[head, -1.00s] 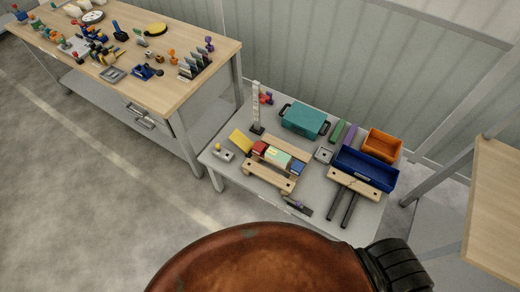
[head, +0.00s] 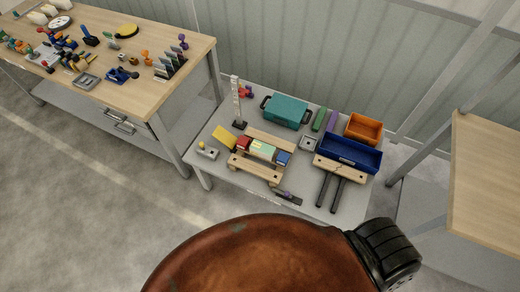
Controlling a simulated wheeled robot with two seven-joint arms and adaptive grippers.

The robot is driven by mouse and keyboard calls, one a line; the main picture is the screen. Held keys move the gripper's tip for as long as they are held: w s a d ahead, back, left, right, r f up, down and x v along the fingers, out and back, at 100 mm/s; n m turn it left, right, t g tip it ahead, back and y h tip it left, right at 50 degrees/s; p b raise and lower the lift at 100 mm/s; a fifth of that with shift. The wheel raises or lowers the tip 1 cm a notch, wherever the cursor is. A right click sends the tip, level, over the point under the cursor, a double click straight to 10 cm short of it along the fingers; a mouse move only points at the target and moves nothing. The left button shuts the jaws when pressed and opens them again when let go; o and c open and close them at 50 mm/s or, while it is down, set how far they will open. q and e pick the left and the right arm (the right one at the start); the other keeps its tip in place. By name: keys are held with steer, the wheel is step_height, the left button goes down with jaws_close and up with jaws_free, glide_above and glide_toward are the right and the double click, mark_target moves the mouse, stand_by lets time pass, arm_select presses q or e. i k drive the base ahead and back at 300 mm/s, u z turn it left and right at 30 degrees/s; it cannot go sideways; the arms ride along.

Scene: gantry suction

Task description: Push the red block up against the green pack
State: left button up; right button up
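A small red block (head: 243,143) sits at the left end of a wooden rack on the grey table. A pale green pack (head: 262,151) with a yellowish patch lies just right of it on the same rack. The two look very close; at this distance I cannot tell whether they touch. A blue block (head: 283,158) is at the right end of the row. Neither of my grippers shows in the head view.
The grey table (head: 226,177) also holds a teal case (head: 286,110), an orange bin (head: 363,128), a dark blue tray (head: 351,152) and a white upright post (head: 236,103). A wooden workbench (head: 130,88) with many tools stands left. Another wooden table (head: 487,185) stands right. Open floor lies front left.

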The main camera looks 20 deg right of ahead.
mark_target(243, 142)
steer(key=z, duration=0.05)
steer(key=k, duration=0.55)
steer(key=u, duration=0.75)
steer(key=i, duration=1.05)
steer(key=z, duration=0.7)
